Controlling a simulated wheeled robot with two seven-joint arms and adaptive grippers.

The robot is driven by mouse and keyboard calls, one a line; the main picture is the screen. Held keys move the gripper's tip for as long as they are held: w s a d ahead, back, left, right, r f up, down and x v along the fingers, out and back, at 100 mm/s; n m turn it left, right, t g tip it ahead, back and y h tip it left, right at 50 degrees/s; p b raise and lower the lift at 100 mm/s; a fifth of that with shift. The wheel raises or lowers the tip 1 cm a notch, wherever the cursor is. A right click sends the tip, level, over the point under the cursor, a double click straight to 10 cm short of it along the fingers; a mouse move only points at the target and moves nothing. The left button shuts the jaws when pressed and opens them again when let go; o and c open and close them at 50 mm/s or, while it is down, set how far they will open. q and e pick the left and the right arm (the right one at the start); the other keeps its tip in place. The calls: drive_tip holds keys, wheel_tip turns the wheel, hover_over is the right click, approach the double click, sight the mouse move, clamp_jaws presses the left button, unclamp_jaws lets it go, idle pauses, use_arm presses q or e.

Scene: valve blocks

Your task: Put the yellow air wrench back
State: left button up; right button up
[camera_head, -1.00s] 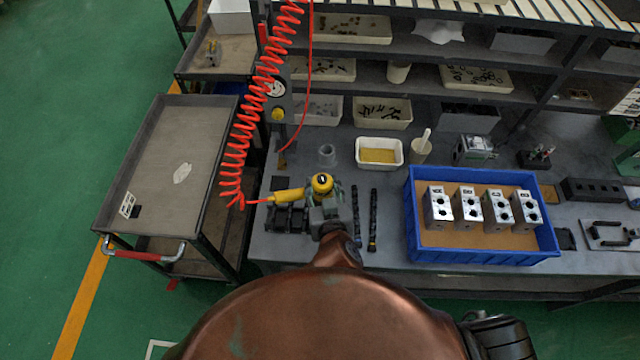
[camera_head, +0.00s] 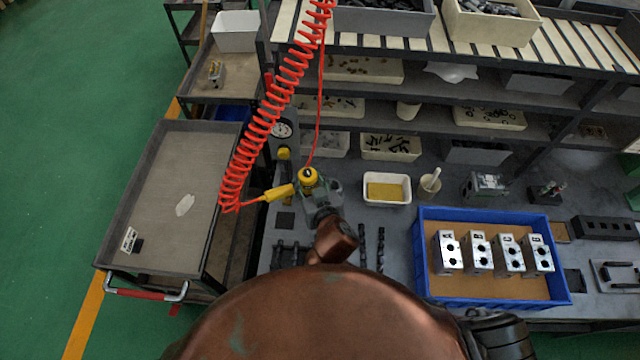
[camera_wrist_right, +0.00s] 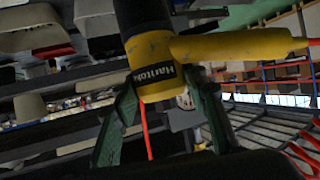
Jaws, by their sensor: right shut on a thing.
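The yellow air wrench (camera_head: 307,180) is held in my right gripper (camera_head: 318,195) above the left part of the grey bench. Its yellow handle points left toward the red coiled hose (camera_head: 262,125). My gripper and arm hide part of the bench below. My left gripper is not in view.
A blue tray (camera_head: 492,296) with several metal valve blocks stands at right. A black rack (camera_head: 290,252) and dark rods (camera_head: 380,250) lie near the bench front. A white bin (camera_head: 387,200) stands behind. A grey cart (camera_head: 165,225) is at left.

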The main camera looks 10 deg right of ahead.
drive_tip(key=w+p, duration=0.1)
drive_tip(key=w+y+p, duration=0.1)
drive_tip(key=n+p, duration=0.1)
drive_tip(key=shift+w+a+r, duration=0.25)
drive_tip(key=shift+w+r, duration=0.1)
drive_tip(key=shift+w, duration=0.05)
use_arm(q)
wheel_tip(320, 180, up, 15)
drive_tip(key=p, duration=1.1)
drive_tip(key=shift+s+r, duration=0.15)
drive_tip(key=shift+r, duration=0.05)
use_arm(e)
drive_tip(key=w+d+f+n+g+y, duration=0.1)
drive_tip(key=w+d+f+n+y, duration=0.1)
drive_tip(key=w+d, duration=0.6)
drive_tip(key=shift+d+n+g+y, duration=0.3)
drive_tip(key=shift+d+n+y, duration=0.1)
drive_tip(key=shift+d+y, duration=0.65)
drive_tip(key=shift+d, duration=0.1)
